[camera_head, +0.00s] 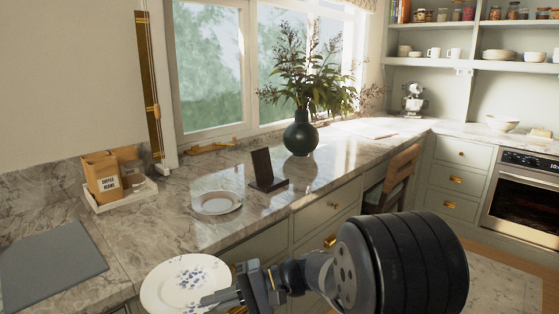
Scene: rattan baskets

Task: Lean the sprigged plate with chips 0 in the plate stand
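The sprigged plate (168,281), white with blue floral marks, is at the bottom of the view, in front of the counter's front edge. My gripper (212,299) is at its right rim and appears shut on it. The plate's face is turned up toward the camera. Any chips on it are too small to tell. The dark plate stand (262,166), with an upright back and a low base, stands on the marble counter beyond, up and to the right of the plate. It looks empty.
A small white plate (217,203) lies on the counter left of the stand. A green vase (301,136) with leafy branches stands behind the stand. A tray (121,199) with coffee bags and a grey mat (47,268) are at left.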

